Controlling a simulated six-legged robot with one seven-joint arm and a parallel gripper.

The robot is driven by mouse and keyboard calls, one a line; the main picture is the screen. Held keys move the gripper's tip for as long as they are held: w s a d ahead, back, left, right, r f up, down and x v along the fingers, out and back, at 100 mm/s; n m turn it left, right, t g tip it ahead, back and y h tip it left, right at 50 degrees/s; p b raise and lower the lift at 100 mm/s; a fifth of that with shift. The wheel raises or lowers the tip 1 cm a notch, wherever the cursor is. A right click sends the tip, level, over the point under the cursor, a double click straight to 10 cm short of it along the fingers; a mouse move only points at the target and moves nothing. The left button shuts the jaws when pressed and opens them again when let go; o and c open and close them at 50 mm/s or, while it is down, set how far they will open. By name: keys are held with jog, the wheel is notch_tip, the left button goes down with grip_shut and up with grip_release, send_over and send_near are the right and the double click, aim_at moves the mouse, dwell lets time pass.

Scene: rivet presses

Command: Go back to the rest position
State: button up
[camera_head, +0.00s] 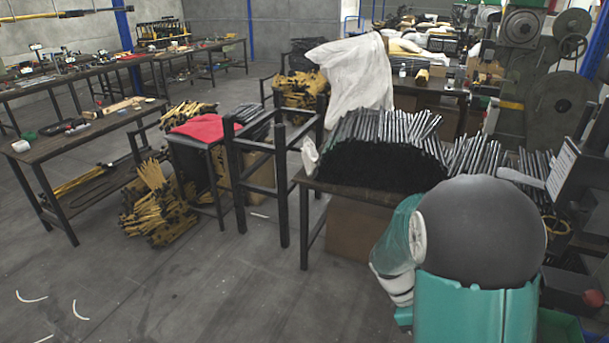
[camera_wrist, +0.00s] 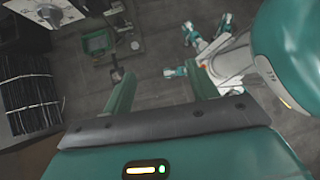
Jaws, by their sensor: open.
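My gripper (camera_wrist: 160,72) shows in the wrist view with its two teal fingers spread apart and nothing between them. Grey floor lies beyond the fingers. My arm fills the lower right of the head view as a dark grey rounded joint above a teal link. The gripper itself is not visible in the head view. My own white and teal legs show at the upper middle of the wrist view.
A table (camera_head: 345,188) bears a large pile of metal rods (camera_head: 385,140) beside my arm. Machinery (camera_head: 560,100) stands at the right. A workbench (camera_head: 75,145) stands at the left, with yellow parts (camera_head: 158,205) piled near it. The floor (camera_head: 200,290) at lower left is mostly clear.

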jog(key=s+a+r+m+t+y, duration=0.2)
jog(key=s+a+r+m+t, duration=0.1)
jog(key=r, duration=0.4)
jog(key=s+a+r+m+t+y, duration=0.2)
jog(key=s+a+r+m+t, duration=0.1)
jog(key=r, duration=0.5)
jog(key=s+a+r+m+t+y, duration=0.1)
jog(key=s+a+r+m+t, duration=0.1)
jog(key=a+r+m+t, duration=0.2)
jog(key=a+r+m, duration=0.2)
jog(key=a+r, duration=0.1)
jog(key=a, duration=0.1)
jog(key=shift+s+a+r+y, duration=0.2)
jog(key=shift+s+a+y, duration=0.1)
jog(key=shift+s+y, duration=0.1)
jog(key=c, duration=0.5)
jog(key=shift+d, duration=0.1)
jog(key=shift+d, duration=0.1)
